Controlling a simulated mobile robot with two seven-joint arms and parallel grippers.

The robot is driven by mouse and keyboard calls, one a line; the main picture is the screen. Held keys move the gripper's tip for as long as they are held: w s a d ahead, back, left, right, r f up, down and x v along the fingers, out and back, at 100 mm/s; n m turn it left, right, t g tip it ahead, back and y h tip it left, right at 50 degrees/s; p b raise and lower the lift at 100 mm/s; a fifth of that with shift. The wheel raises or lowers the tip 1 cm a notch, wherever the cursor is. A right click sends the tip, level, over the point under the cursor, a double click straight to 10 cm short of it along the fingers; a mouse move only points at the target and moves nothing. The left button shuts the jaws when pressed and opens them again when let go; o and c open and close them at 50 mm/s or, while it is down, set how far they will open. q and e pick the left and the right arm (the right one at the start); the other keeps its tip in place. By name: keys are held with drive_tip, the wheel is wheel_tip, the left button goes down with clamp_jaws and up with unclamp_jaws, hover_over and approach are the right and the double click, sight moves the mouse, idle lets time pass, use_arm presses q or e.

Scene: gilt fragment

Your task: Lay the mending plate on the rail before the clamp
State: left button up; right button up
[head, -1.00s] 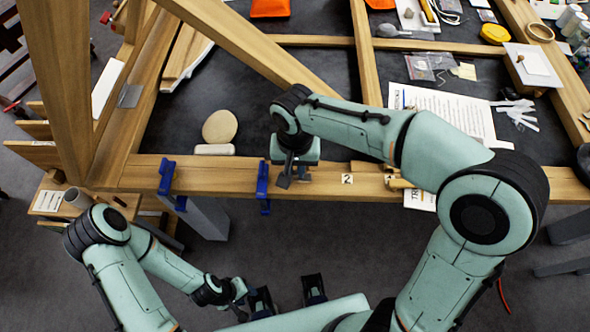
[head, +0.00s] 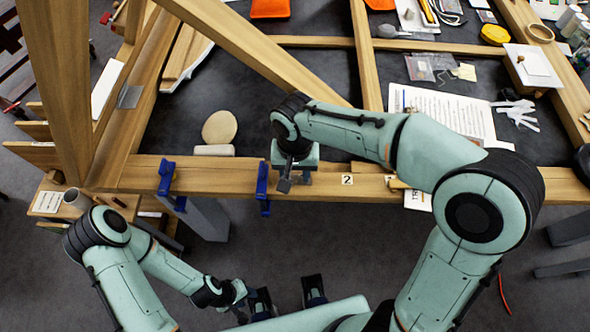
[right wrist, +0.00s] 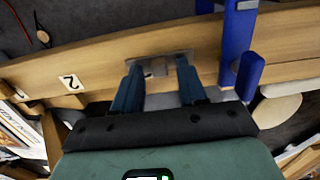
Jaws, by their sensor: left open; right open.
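The mending plate appears as a flat grey metal strip on the wooden rail (head: 225,174). In the right wrist view the plate (right wrist: 172,57) lies just beyond and between the fingertips, beside a blue clamp (right wrist: 238,40). This clamp also shows in the head view (head: 262,186), left of my right gripper (head: 286,184). My right gripper is open above the rail, with its fingers (right wrist: 159,70) apart; whether they touch the plate is unclear. My left gripper (head: 243,304) is open, low in front of the rail, away from the plate. Its fingers are partly hard to make out.
A second blue clamp (head: 167,178) grips the rail further left. A number 2 label (head: 347,180) sits on the rail to the right. A round tan disc (head: 220,127) and printed sheets (head: 445,108) lie behind the rail. Wooden beams slant across the back.

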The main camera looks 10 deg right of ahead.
sight(295, 175)
use_arm(q)
drive_tip(key=shift+w+r+p, duration=0.25)
drive_tip(key=shift+r+p, duration=0.2)
drive_tip(key=shift+r, duration=0.1)
drive_tip(key=shift+w+r+p, duration=0.25)
drive_tip(key=shift+r+p, duration=0.2)
drive_tip(key=shift+r, duration=0.1)
use_arm(e)
wheel_tip(295, 175, up, 12)
use_arm(q)
drive_tip(key=shift+s, duration=0.1)
